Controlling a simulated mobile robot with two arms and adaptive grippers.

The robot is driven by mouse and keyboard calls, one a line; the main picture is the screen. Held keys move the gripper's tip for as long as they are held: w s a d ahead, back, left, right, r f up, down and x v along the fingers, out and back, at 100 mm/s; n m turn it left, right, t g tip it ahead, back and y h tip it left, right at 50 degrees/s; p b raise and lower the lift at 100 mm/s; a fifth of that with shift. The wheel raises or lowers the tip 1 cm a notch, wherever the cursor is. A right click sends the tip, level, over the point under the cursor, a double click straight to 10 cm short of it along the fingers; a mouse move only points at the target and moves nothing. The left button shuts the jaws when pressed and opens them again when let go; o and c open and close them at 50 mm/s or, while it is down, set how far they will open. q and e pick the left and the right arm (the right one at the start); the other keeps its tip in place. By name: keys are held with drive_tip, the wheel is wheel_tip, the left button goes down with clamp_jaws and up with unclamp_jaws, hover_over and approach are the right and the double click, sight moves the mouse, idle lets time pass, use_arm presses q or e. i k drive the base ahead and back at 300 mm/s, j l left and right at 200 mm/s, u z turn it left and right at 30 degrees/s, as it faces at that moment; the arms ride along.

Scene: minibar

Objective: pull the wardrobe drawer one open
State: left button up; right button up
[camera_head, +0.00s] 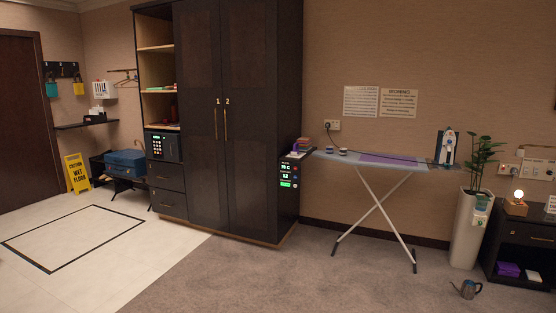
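A tall dark wardrobe (250,110) stands against the back wall, left of the middle of the view. Its two doors carry long vertical handles and the numbers 1 and 2, and both are shut. Below the safe (161,147) in its left section are two drawers, an upper drawer (157,174) and a lower drawer (162,202), each with a small handle. Both drawers look closed. I cannot read a number on either drawer. Neither of my grippers is in view.
A blue suitcase (125,162) rests on a rack left of the drawers. A yellow wet-floor sign (77,173) stands farther left. An ironing board (335,160) stands right of the wardrobe. The pale tiled floor (130,270) before the drawers is clear.

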sight(167, 175)
drive_tip(key=i+j+u, duration=0.55)
drive_tip(key=i+u, duration=0.3)
drive_tip(key=i, duration=0.15)
drive_tip(key=i+u, duration=0.3)
drive_tip(key=i, duration=3.9)
drive_tip(key=i+j+z, duration=0.15)
drive_tip(key=i+z, duration=0.2)
drive_tip(key=i, duration=0.3)
drive_tip(key=i+j+z, duration=0.35)
drive_tip(key=i, duration=0.3)
drive_tip(key=i+j+z, duration=0.4)
drive_tip(key=i+j, duration=0.1)
drive_tip(key=i, duration=0.1)
